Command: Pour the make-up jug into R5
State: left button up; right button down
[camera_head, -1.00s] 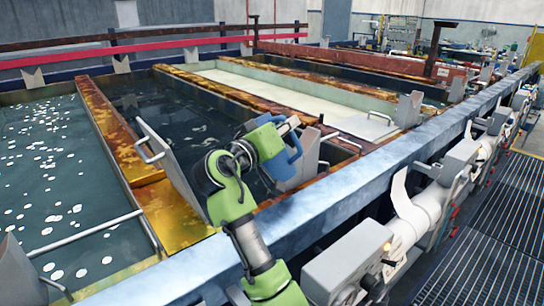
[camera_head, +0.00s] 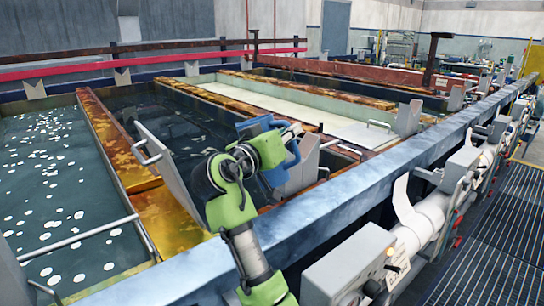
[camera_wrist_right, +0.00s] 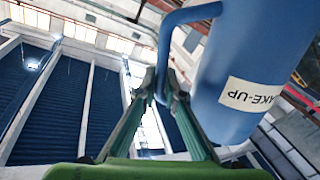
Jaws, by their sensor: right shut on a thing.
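The blue make-up jug (camera_head: 262,122) shows in part beyond my right arm in the head view, above the near end of a tank of dark liquid (camera_head: 165,122). My right gripper (camera_head: 290,135) is shut on its handle. In the right wrist view the jug (camera_wrist_right: 245,70) fills the upper right, with its MAKE-UP label upside down; the gripper fingers (camera_wrist_right: 160,88) close on the handle. The jug's mouth is hidden, and I see no liquid leaving it. No R5 marking is readable. My left gripper is not in view.
A tank with white floating spots (camera_head: 60,190) lies at the left, behind a rusty orange divider (camera_head: 140,180). A grey plate with a handle (camera_head: 165,165) stands left of my arm. A blue-grey beam (camera_head: 350,190) runs along the front. A pale tank (camera_head: 290,110) lies beyond.

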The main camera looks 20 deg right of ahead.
jog(key=shift+f, duration=0.1)
jog(key=shift+f+b, duration=0.2)
jog(key=shift+b, duration=0.3)
jog(key=shift+s+a+f+m+b, duration=0.1)
jog(key=shift+s+m+b, duration=0.05)
jog(key=shift+m+b, duration=0.25)
